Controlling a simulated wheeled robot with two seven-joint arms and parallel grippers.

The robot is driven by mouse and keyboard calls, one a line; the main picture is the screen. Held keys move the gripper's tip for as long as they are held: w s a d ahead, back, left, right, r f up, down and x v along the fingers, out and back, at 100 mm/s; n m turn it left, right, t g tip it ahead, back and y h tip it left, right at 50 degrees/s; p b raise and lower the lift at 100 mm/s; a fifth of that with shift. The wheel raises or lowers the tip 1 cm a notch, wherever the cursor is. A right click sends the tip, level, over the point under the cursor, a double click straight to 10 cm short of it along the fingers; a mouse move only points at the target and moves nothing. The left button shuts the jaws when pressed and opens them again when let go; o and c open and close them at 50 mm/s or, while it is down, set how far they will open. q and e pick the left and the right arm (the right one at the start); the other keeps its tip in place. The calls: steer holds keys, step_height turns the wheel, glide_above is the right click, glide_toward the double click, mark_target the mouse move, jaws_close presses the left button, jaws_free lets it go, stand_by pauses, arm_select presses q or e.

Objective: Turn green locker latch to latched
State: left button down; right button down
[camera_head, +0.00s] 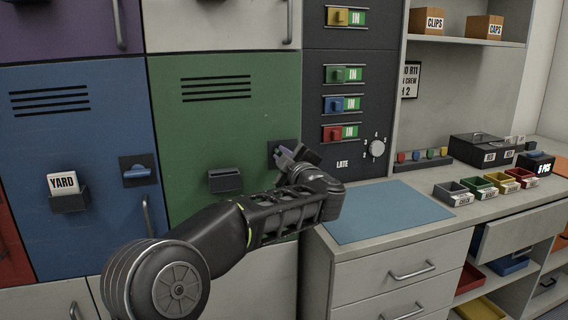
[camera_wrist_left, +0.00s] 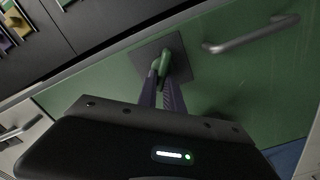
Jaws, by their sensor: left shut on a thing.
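The green locker door (camera_head: 226,120) is closed, with a dark slatted vent and a small empty holder (camera_head: 225,180) on it. Its latch sits on a dark square plate (camera_head: 290,146) at the door's right side, mostly hidden behind my gripper in the head view. In the left wrist view, the green latch knob (camera_wrist_left: 164,60) stands out from its plate. My left gripper (camera_head: 281,154) reaches it from the front. Its two fingers (camera_wrist_left: 163,84) are shut on the knob. The knob's exact angle is hard to tell. My right gripper is not in view.
A blue locker (camera_head: 85,120) to the left has a blue latch (camera_head: 137,173) and a YARD card holder (camera_head: 69,200). A dark panel with IN sliders and a dial (camera_head: 377,148) is to the right. A counter with a blue mat (camera_head: 385,210) and small bins stands below it.

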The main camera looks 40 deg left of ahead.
arm_select(q)
steer(key=shift+s+a+f+n+b, duration=0.1)
steer(key=shift+f+n+b, duration=0.05)
steer(key=shift+n+b, duration=0.9)
steer(key=shift+d+f+n+b, duration=0.15)
steer(key=shift+n+b, duration=0.45)
steer(key=shift+n, duration=0.8)
steer(key=shift+s+a+f+n+b, duration=0.1)
steer(key=shift+a+f+n+b, duration=0.1)
steer(key=shift+n+b, duration=0.85)
steer(key=c, duration=1.5)
jaws_free()
steer(key=v, duration=0.8)
steer(key=shift+w, duration=0.15)
